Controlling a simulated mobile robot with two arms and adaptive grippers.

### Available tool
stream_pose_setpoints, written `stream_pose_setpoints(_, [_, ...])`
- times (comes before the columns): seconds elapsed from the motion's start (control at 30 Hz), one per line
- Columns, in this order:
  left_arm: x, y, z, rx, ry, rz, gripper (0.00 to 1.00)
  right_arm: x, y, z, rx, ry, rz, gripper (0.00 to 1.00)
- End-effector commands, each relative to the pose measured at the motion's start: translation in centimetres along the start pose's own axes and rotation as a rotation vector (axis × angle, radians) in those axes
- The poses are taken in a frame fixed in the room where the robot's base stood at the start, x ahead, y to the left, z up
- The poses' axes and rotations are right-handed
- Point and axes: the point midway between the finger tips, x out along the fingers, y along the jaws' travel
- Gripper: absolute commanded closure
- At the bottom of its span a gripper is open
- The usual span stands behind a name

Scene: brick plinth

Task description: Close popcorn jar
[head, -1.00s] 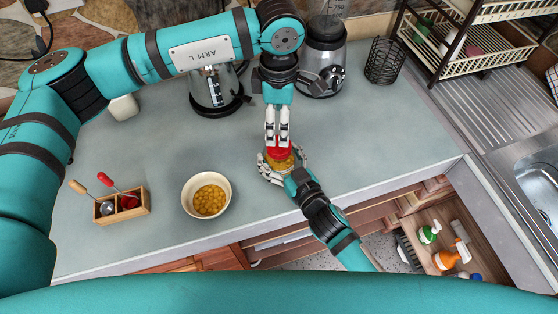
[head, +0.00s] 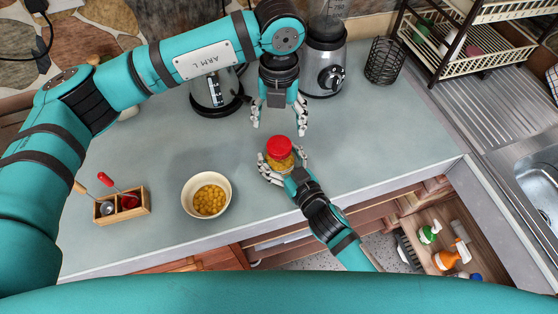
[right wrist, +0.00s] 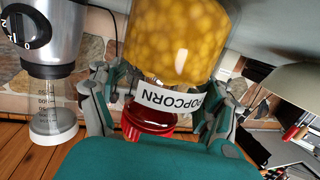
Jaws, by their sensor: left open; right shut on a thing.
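The popcorn jar (head: 284,163) stands on the counter, a clear jar with yellow kernels. Its red lid (head: 279,146) sits on top; whether it is fully tight cannot be told. My right gripper (head: 281,168) is shut around the jar's body from the front. In the right wrist view, which appears upside down, the jar (right wrist: 178,38) shows kernels and a POPCORN label (right wrist: 168,98), with the red lid (right wrist: 150,121) at its mouth. My left gripper (head: 279,124) is open and empty, just behind and above the lid, apart from it.
A white bowl of kernels (head: 188,197) stands left of the jar, with a wooden utensil box (head: 124,216) farther left. A blender (head: 325,62), a kettle (head: 213,103) and a black wire holder (head: 385,62) stand behind. The counter right of the jar is clear.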

Motion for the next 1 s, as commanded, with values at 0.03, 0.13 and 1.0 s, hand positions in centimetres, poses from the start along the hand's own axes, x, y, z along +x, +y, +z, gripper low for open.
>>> stream_pose_setpoints(0.03, [0.0,0.0,0.0,-0.016,0.000,0.000,0.26,0.0,0.1,0.0,-0.002,-0.001,0.001,1.00])
stream_pose_setpoints(0.13, [0.0,0.0,0.0,-0.031,0.000,0.000,0.26,0.0,0.1,0.1,-0.002,-0.001,0.001,1.00])
stream_pose_setpoints(1.0, [7.4,0.0,0.0,-0.029,0.002,0.001,0.26,0.0,0.0,0.1,-0.002,-0.001,0.001,1.00])
